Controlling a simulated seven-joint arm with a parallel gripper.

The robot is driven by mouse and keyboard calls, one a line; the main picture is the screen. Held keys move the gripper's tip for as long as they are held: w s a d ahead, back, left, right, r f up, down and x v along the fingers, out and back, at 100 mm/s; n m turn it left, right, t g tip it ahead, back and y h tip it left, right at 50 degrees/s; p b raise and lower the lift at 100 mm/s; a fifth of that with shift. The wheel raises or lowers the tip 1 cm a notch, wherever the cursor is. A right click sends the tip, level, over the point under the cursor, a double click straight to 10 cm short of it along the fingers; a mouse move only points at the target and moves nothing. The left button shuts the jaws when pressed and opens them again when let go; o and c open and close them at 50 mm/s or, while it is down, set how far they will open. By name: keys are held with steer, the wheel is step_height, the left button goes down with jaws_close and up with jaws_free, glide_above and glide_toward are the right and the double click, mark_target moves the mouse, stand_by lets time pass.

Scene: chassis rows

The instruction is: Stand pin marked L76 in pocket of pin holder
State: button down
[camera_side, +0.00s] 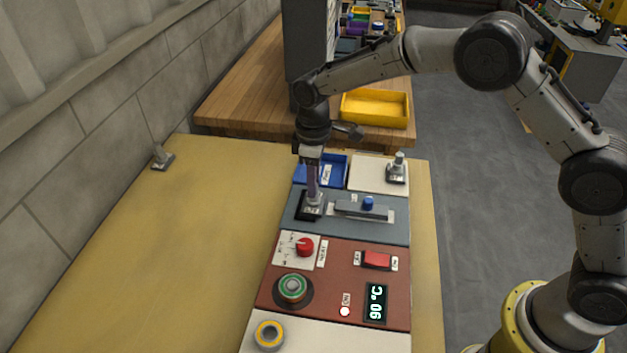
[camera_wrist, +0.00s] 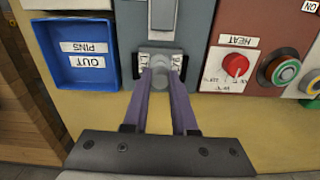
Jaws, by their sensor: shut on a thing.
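My gripper (camera_side: 313,190) has purple fingers, which also show in the wrist view (camera_wrist: 161,85). They are shut on a grey pin (camera_wrist: 160,68) with a pale label plate at its foot. The label is partly covered by the fingers, so I cannot read it in full. In the side view the pin (camera_side: 314,209) is upright over a black square holder (camera_side: 302,216) on the blue-grey panel, left of the slider. I cannot tell whether its foot is seated in the pocket or just above it.
A blue tray (camera_wrist: 84,54) labelled PINS OUT lies beside the panel. A second pin (camera_side: 397,171) stands on the white panel, and another (camera_side: 162,158) on the table by the wall. A blue-knobbed slider (camera_side: 368,203) and a red dial (camera_side: 305,246) are close by.

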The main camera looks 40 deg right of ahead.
steer(key=c, duration=0.6)
jaws_free()
steer(key=shift+c, duration=0.2)
step_height(320, 180, up, 14)
step_height(320, 180, up, 7)
stand_by(0.9)
steer(key=shift+f, duration=0.1)
stand_by(0.4)
